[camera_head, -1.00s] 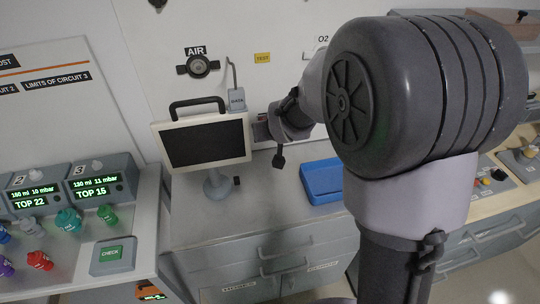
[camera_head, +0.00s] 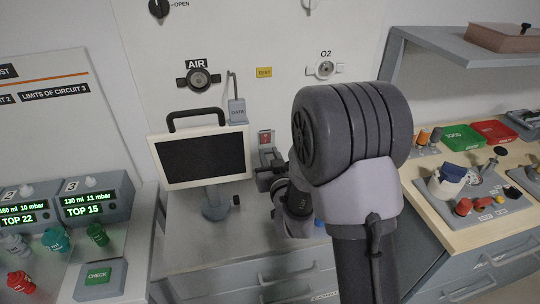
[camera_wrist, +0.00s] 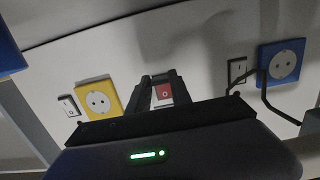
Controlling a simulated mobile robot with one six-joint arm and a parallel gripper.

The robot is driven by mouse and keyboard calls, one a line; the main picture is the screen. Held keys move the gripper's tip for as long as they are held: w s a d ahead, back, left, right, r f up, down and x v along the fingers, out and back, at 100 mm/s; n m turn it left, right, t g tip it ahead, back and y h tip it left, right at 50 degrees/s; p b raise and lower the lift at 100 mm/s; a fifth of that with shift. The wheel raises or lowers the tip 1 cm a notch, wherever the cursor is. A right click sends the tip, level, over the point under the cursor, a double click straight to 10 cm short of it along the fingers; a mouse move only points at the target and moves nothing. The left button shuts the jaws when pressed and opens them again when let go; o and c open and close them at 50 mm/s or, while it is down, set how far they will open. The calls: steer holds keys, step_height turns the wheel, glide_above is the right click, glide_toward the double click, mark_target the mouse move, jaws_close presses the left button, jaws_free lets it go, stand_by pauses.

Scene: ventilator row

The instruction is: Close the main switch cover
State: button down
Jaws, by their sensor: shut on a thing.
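The main switch (camera_head: 265,138) is a red plate with a small white rocker on the wall, right of the monitor in the head view. In the wrist view the switch (camera_wrist: 164,92) shows straight ahead, between my fingers. My gripper (camera_head: 268,170) is at the wall just below the switch in the head view, and also shows in the wrist view (camera_wrist: 162,90). It is shut on what seems to be the switch's grey cover; the cover's edges blend with my dark fingers. The red plate is visible, not covered. The exact grip is hard to make out.
The monitor (camera_head: 203,158) stands close left of my gripper on the grey counter. A yellow socket (camera_wrist: 98,98) and a blue socket (camera_wrist: 282,62) with a cable flank the switch in the wrist view. A wooden bench (camera_head: 455,235) with parts is at right.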

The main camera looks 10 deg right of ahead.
steer(key=shift+w+t, duration=0.2)
steer(key=shift+t, duration=0.1)
stand_by(0.4)
steer(key=c, duration=1.2)
jaws_free()
steer(key=shift+o, duration=0.2)
steer(key=shift+f, duration=0.1)
